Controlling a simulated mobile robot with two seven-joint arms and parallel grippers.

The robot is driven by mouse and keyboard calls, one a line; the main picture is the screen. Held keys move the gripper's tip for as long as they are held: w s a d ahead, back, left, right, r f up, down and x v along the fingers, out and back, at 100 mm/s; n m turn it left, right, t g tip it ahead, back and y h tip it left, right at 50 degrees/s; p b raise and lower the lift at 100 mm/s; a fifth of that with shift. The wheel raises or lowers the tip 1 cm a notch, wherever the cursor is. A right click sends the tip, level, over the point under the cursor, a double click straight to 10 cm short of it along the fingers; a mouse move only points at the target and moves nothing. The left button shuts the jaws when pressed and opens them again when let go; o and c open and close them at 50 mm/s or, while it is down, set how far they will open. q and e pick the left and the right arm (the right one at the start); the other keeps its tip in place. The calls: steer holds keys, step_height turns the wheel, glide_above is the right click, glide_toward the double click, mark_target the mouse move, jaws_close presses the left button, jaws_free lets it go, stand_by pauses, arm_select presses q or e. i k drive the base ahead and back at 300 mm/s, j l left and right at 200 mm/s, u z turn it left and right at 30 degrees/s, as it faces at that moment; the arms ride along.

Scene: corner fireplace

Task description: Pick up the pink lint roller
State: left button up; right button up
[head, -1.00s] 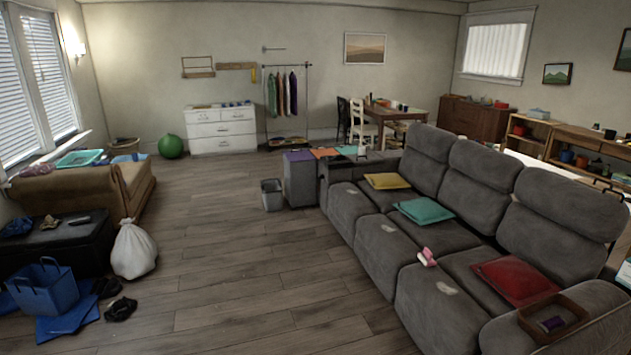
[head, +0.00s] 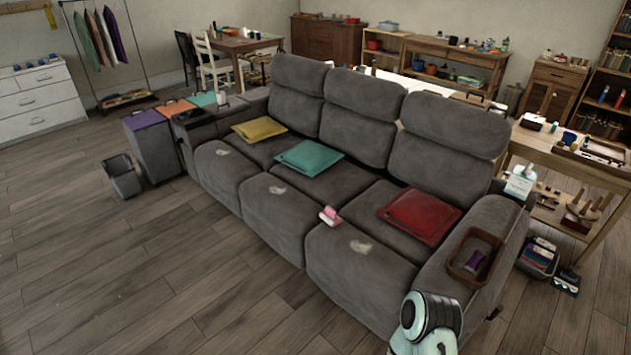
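The pink lint roller (head: 329,215) lies on the front part of the grey sofa's (head: 290,230) seat, near the gap between two seat cushions. It has a pink part and a whitish part. A pale lint patch (head: 361,247) is on the seat to its right, apart from it. A white and grey link of my arm shows at the bottom right, in front of the sofa's near armrest. No gripper fingers are in view. Nothing touches the roller from above.
A red cushion (head: 419,215), a teal cushion (head: 309,157) and a yellow cushion (head: 259,130) lie on the sofa. A brown tray (head: 474,256) sits on the near armrest. A grey bin (head: 122,177) stands beyond the far end. The wooden floor (head: 130,270) in front is clear.

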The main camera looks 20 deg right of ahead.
mark_target(329, 211)
steer(key=i+u, duration=0.2)
steer(key=i, duration=0.6)
steer(key=i+l+u, duration=0.25)
steer(key=i, duration=0.5)
steer(key=i+z, duration=0.3)
steer(key=i+j+z, duration=0.3)
steer(key=i, duration=0.2)
steer(key=i+j+z, duration=0.1)
steer(key=i+z, duration=0.85)
